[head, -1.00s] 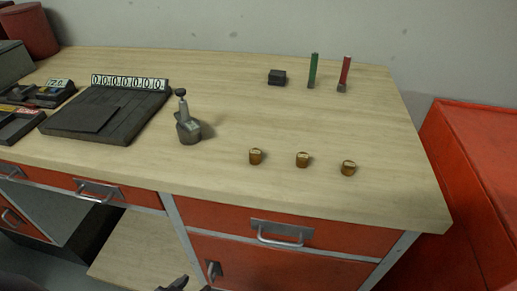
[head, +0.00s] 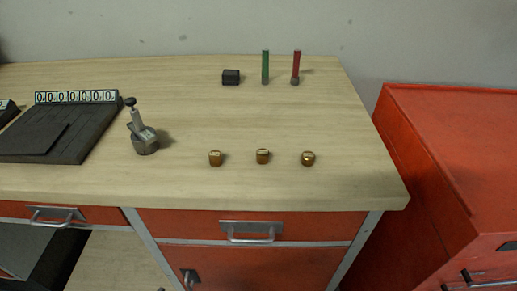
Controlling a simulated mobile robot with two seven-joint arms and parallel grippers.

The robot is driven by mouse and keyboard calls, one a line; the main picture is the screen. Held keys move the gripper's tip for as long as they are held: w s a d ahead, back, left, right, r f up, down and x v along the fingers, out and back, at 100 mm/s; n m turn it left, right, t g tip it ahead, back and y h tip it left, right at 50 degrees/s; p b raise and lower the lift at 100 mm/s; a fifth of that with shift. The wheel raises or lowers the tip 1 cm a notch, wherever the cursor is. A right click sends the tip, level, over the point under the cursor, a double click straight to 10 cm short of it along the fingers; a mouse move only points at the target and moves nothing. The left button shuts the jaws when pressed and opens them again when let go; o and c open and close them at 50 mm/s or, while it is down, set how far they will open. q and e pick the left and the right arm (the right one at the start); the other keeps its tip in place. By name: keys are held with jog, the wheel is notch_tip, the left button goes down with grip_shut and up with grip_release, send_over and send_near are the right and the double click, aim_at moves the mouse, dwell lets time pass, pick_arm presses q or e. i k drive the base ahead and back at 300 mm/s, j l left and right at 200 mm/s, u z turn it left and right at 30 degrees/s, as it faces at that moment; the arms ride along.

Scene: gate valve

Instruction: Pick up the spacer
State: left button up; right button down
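No part is clearly marked as the spacer, and I cannot tell which one it is. Three small brass-coloured round pieces stand in a row near the bench's front edge: a left one (head: 216,158), a middle one (head: 263,157) and a right one (head: 308,158). A small black block (head: 231,77) sits at the back of the bench. A grey gauge-like tool with a dark knob (head: 144,141) stands left of the brass pieces. Neither gripper can be made out; only a tiny dark tip of something shows at the bottom edge.
The wooden bench top (head: 330,120) is clear around the brass pieces. A green stick (head: 265,68) and a red stick (head: 296,67) stand at the back. A black board with number tiles (head: 75,115) lies left. A red cabinet (head: 450,150) stands to the right.

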aim_at(308, 157)
jog(key=l+u, duration=0.15)
jog(key=u, duration=0.2)
jog(key=k+l+u, duration=0.1)
jog(key=u, duration=0.25)
jog(key=l+u, duration=0.1)
jog(key=u, duration=0.25)
jog(key=k+l+u, duration=0.35)
jog(key=k+u, duration=0.15)
jog(key=k, duration=0.15)
jog(key=k+l, duration=0.15)
jog(key=k, duration=0.2)
jog(key=k+l+u, duration=0.1)
jog(key=k, duration=0.25)
jog(key=i+l, duration=0.1)
jog(key=i, duration=0.75)
